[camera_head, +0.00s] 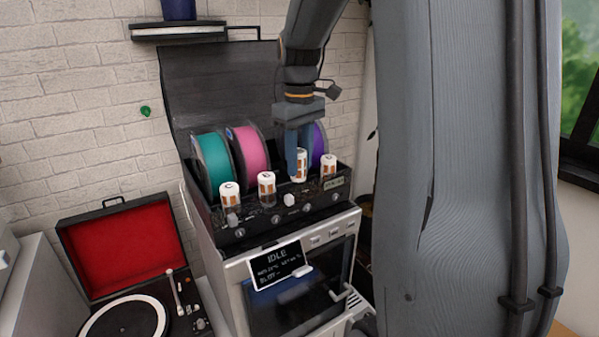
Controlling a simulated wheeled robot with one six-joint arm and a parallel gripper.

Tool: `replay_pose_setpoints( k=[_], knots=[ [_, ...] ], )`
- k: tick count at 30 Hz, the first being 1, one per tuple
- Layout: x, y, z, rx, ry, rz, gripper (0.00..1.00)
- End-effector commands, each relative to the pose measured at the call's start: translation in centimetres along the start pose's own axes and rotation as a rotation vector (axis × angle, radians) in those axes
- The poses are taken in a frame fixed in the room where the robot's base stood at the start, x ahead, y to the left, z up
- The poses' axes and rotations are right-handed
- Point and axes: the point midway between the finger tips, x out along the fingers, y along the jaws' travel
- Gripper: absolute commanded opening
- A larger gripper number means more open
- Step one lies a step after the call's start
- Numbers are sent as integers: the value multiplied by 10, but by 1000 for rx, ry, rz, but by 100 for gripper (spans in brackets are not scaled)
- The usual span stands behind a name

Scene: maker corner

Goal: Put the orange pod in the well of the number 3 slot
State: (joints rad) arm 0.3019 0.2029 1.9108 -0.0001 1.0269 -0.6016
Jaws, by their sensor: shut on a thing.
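My gripper (300,150) points down over the dark slotted box and is shut on a white cylinder with orange markings (302,165). It stands a little higher than the row of similar cylinders beside it. Whether it is the orange pod is too small to tell. Its lower end and the well below it are hard to see. Similar white cylinders with orange markings stand at the left (229,193), left of centre (266,186) and right (329,166). The dark box (258,232) has knobs along its front; slot numbers are not readable.
Teal (210,160), pink (250,152) and purple (320,143) spools stand behind the cylinders, close to my gripper. A raised dark lid (215,85) is behind. Below is a machine with an "IDLE" sign (279,265). A red-lined record player (118,250) stands at left.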

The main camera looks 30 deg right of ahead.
Motion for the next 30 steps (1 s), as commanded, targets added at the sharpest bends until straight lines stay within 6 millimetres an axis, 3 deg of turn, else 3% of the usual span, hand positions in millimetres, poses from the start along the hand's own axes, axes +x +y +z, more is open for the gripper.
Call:
replay_pose_setpoints(
  k=[8, 20, 21, 24, 30],
  knots=[
    [33, 1, 1, 3, -2, -2, 8],
    [39, 1, 2, 4, -1, -1, 8],
    [39, 1, 2, 4, -1, -1, 32],
    [39, 1, 2, 4, -1, -1, 49],
    [39, 1, 1, 4, -1, -1, 49]
  ],
)
